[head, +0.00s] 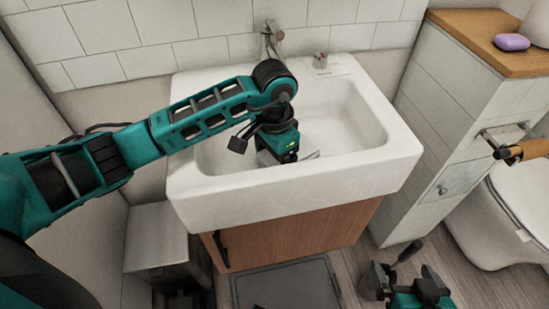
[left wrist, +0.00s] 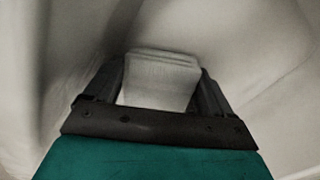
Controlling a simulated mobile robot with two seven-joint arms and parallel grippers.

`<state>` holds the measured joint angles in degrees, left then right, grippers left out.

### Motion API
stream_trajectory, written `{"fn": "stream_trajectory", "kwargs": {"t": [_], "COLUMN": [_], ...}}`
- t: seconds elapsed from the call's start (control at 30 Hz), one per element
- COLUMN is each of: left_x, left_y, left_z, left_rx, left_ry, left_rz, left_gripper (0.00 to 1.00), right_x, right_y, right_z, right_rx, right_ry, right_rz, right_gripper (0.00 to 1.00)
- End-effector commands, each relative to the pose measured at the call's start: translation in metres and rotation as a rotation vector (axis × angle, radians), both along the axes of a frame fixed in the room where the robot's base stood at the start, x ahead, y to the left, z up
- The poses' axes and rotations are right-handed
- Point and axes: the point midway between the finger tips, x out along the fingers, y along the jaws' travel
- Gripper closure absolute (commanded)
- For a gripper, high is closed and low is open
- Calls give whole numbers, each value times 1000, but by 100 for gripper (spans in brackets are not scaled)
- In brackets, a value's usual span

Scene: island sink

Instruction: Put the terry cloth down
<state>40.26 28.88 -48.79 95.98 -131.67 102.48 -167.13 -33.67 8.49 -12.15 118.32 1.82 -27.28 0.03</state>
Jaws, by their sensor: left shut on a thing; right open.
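The terry cloth (left wrist: 160,82) shows in the left wrist view as a pale, folded piece between my left gripper's dark fingers (left wrist: 165,95). My left gripper (head: 280,160) is shut on it, pointing down into the white sink basin (head: 345,125). In the head view the gripper and wrist hide most of the cloth. I cannot tell whether the cloth touches the basin floor. My right gripper (head: 402,272) is open and empty, low over the floor at the bottom of the head view.
A faucet (head: 270,40) rises at the sink's back edge, with a small item (head: 320,60) beside it. A purple soap (head: 511,42) lies on the wooden counter (head: 470,30). A toilet (head: 515,205) stands at the right. The basin's right part is clear.

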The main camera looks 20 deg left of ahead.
Motion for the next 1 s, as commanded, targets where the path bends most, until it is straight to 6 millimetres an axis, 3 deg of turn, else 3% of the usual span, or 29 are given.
{"fn": "stream_trajectory", "kwargs": {"t": [0.33, 0.37, 0.5, 0.83, 1.0], "left_x": [1, 0, 0, 0, 2], "left_y": [0, 0, 0, 0, 0], "left_z": [-4, -3, -2, 2, 28], "left_rx": [1, 0, 0, -1, 1], "left_ry": [-2, -1, -1, 0, -6], "left_rz": [-1, -1, -1, 0, -2], "left_gripper": [46, 14, 1, 0, 0], "right_x": [-2, -2, -2, -3, -2], "right_y": [1, 1, 1, 1, 0], "right_z": [-6, -5, -5, 0, 3], "right_rx": [3, 3, 3, 2, -1], "right_ry": [3, 3, 4, 3, -1], "right_rz": [0, 0, 1, 2, 3], "right_gripper": [0, 0, 0, 0, 0]}}
